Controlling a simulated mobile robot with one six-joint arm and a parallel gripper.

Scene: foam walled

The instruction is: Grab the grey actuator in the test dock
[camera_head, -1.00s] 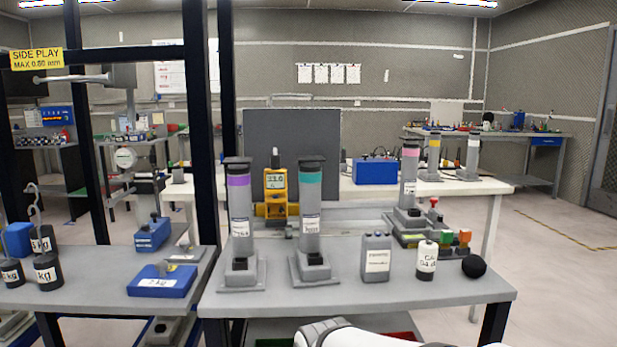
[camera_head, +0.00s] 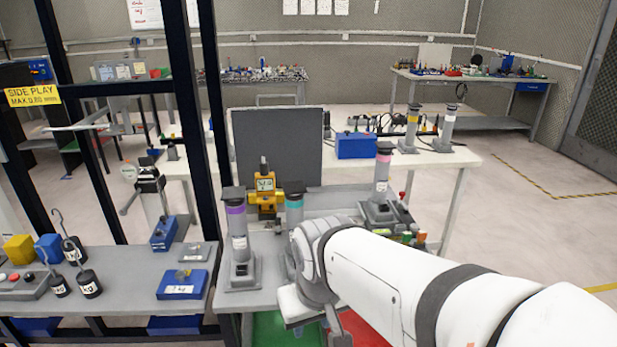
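Several grey column-shaped actuators stand upright. The pink-banded grey actuator (camera_head: 381,178) stands in a grey base with coloured parts beside it, which looks like the test dock (camera_head: 377,213); my arm hides some of its lower front. A purple-banded actuator (camera_head: 238,228) stands in its own holder at the left of the front table. A teal-banded one (camera_head: 294,203) is beside it, its lower part hidden by my arm. My gripper (camera_head: 325,326) hangs at the front table edge, apart from the dock; its fingers do not show clearly.
A yellow gauge device (camera_head: 264,194) and a dark panel (camera_head: 277,146) stand behind the purple and teal actuators. Two more banded actuators stand on the back table beside a blue box (camera_head: 355,145). Black posts (camera_head: 189,110) rise at left. Blue boxes and weights lie on the left table.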

